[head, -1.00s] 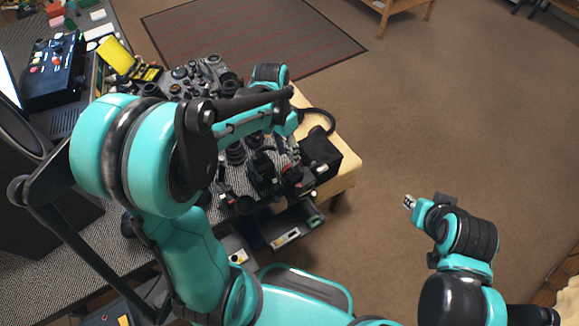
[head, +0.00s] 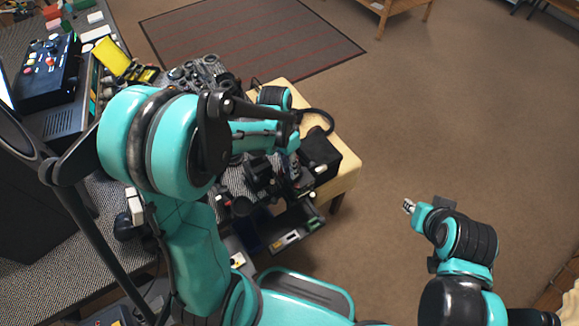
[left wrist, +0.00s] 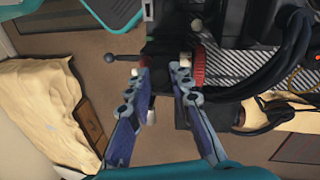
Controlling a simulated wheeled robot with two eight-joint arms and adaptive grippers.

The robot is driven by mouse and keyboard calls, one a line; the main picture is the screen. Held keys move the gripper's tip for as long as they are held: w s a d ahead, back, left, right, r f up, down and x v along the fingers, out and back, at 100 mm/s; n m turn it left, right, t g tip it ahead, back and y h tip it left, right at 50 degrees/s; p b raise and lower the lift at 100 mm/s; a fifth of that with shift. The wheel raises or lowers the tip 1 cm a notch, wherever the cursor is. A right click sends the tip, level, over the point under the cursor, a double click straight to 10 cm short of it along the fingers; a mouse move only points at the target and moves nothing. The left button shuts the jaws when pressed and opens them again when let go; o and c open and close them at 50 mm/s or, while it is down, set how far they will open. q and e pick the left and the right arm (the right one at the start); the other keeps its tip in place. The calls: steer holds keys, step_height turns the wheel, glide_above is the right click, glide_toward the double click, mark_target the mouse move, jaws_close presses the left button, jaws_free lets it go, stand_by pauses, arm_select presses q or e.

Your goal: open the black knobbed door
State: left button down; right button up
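In the left wrist view a black rod with a round knob (left wrist: 110,58) sticks out left from a dark block (left wrist: 168,25). I take this as part of the black knobbed door, but I cannot make out a door's outline. My left gripper (left wrist: 161,70) is open, its two blue-grey fingers apart in front of the dark block; the right finger is near a red ring (left wrist: 198,66). The knob is outside the left finger. In the head view this gripper (head: 294,172) is low over the crowded equipment, partly hidden by my arm. My right gripper (head: 409,206) hangs over open floor.
A black box (head: 320,158) stands at the right edge of the cream-edged table (head: 345,178). An open drawer (head: 290,238) with small parts lies below the front. A yellow case (head: 112,57) and control box (head: 50,70) are at the upper left.

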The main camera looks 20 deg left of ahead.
arm_select(q)
steer(key=shift+s+a, duration=0.15)
stand_by(0.8)
steer(key=shift+s+a+f+t+h+b, duration=0.2)
steer(key=shift+s+a+t+h+b, duration=0.25)
steer(key=shift+t+h, duration=0.4)
steer(key=shift+s+a+f+t+h+b, duration=0.3)
steer(key=shift+t+h+b, duration=0.2)
steer(key=shift+t, duration=0.25)
steer(key=shift+s+a+f+m+t+h+b, duration=0.15)
steer(key=shift+s+a+f+t+h+b, duration=0.15)
steer(key=shift+t+h+b, duration=0.5)
steer(key=shift+s+a+f+m+t+h+b, duration=0.15)
steer(key=shift+s+f+m+t+h+b, duration=0.2)
steer(key=shift+b, duration=0.85)
steer(key=shift+s+a+f+t+h+b, duration=0.15)
steer(key=shift+s+t+h+b, duration=0.25)
steer(key=shift+t+b, duration=0.45)
steer(key=shift+r, duration=0.1)
